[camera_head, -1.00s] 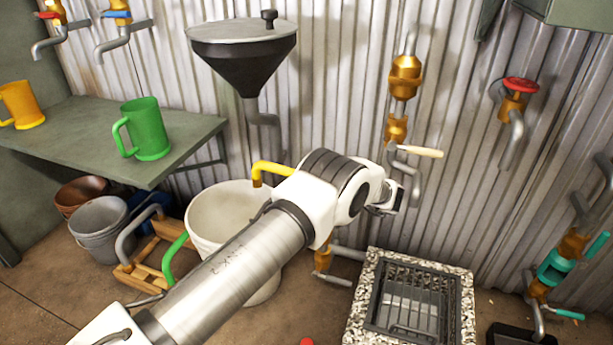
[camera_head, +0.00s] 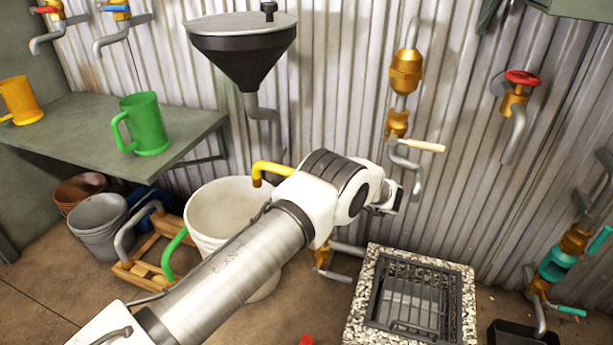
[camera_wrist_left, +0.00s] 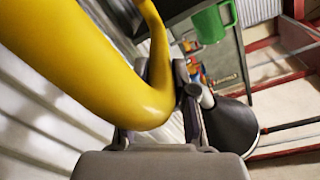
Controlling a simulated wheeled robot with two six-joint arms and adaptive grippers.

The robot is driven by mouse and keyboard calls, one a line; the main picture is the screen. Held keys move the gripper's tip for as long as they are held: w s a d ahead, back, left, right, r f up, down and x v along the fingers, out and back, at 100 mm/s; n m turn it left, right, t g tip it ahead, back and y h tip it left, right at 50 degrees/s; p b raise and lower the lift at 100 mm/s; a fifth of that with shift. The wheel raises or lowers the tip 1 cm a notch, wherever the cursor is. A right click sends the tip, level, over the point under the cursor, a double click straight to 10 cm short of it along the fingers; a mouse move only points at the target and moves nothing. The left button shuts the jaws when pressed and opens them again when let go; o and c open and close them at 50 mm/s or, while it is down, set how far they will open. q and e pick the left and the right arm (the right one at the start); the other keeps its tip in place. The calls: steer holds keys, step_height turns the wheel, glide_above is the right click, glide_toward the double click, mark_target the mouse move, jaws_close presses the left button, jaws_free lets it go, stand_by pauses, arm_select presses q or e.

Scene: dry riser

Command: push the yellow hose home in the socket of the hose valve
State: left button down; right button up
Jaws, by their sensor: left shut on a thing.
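The yellow hose (camera_head: 270,168) shows in the head view as a short bent end over the white bucket; my left arm hides the rest. In the left wrist view the yellow hose (camera_wrist_left: 95,65) is large and curved, and it passes between the fingers of my left gripper (camera_head: 391,199). That gripper is shut on it, close to the corrugated wall. A brass valve (camera_head: 397,123) with a wooden lever and grey bent outlet is on the wall just above the gripper. Another brass fitting (camera_head: 322,257) shows low behind my arm. I cannot tell which is the hose valve, and no socket shows clearly. My right gripper is out of view.
The white bucket (camera_head: 205,215) stands under the funnel (camera_head: 243,50). A grated drain (camera_head: 460,310) lies below the gripper. A red-wheel tap (camera_head: 517,90) and a teal-handled valve (camera_head: 556,265) are to the right. A shelf (camera_head: 75,130) with mugs is at left.

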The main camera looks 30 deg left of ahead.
arm_select(q)
steer(key=shift+f, duration=0.3)
steer(key=c, duration=0.9)
jaws_free()
step_height(320, 180, up, 10)
